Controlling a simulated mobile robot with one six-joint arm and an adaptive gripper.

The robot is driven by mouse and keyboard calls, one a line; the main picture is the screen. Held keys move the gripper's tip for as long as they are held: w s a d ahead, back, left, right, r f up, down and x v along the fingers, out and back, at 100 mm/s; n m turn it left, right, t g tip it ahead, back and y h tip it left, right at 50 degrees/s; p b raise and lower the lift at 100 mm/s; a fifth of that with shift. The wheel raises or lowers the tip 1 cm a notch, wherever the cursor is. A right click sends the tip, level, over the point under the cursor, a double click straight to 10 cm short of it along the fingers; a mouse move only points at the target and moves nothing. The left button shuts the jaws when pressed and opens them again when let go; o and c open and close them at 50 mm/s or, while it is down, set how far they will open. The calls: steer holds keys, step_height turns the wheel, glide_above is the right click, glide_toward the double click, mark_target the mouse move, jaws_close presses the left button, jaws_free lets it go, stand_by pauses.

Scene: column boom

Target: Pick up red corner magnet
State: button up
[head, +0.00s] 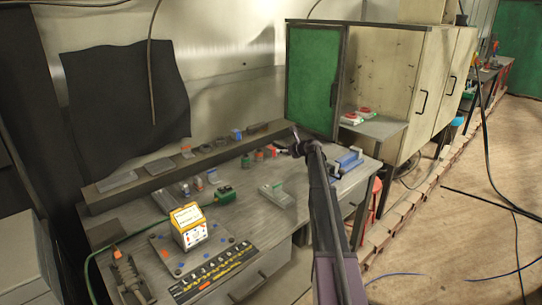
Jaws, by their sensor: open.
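My gripper (297,143) is at the far end of my dark arm, above the right back part of the workbench (255,235). It is small and dark here and its fingers are hard to make out; no held object shows. Small reddish pieces stand on the bench left of it: one (272,152) close by and another (246,161) farther left. I cannot tell from this view which is the red corner magnet. My arm hides part of the bench behind it.
A yellow-and-white box (190,227) stands on a grey plate at the bench's front left. A blue vise-like tool (347,162) is right of my arm. A raised shelf (190,165) with small items runs along the back. A green-doored cabinet (313,80) stands behind.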

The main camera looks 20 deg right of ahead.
mark_target(270, 149)
steer(key=shift+b+x, duration=0.7)
steer(key=shift+x, duration=1.7)
steer(key=shift+b+x, duration=0.95)
steer(key=shift+x, duration=1.65)
steer(key=shift+a, duration=0.15)
jaws_close()
